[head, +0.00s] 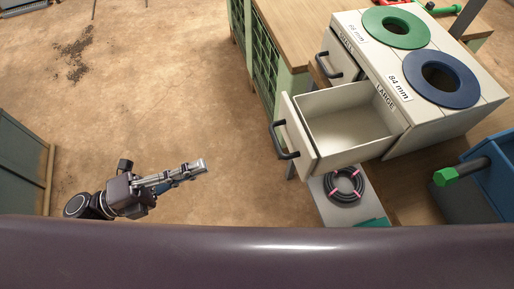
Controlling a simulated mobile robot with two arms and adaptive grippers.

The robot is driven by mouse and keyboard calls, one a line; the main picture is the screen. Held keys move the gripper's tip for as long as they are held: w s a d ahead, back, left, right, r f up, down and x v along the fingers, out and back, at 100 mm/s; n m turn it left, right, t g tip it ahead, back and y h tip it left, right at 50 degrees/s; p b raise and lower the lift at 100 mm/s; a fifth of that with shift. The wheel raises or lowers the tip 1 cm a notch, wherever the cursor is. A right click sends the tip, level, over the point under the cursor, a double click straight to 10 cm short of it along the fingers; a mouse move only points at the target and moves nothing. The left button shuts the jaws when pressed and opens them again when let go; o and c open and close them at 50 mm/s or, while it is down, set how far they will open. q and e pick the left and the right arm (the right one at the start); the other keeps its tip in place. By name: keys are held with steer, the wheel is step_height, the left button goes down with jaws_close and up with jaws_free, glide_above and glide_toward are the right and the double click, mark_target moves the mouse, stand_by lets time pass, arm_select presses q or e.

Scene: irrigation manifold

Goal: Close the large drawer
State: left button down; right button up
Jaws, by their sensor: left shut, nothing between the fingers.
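The large drawer (309,158) is pulled out of a white cabinet (430,118) on the right in the head view. Its box looks empty, and a dark handle (281,141) is on its front, facing left. The word LARGE is printed on the cabinet above it. My left gripper (203,165) is shut and empty, pointing right, over the floor to the left of the drawer and clearly apart from its handle. My right gripper is not in view.
A second drawer, the small one (341,57), stands behind and is partly out. Green (380,18) and blue (466,90) rings lie on the cabinet top. A coiled black hose (332,192) sits below the large drawer. A blue bin (480,190) is at right. Open floor lies left.

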arm_select(q)
steer(key=s+p+x, duration=0.1)
steer(key=p+x, duration=0.2)
steer(key=x, duration=1.1)
steer(key=shift+d+r+m+g, duration=0.25)
steer(key=shift+m+g, duration=0.05)
steer(key=shift+d, duration=0.1)
steer(key=p, duration=0.1)
glide_above(336, 137)
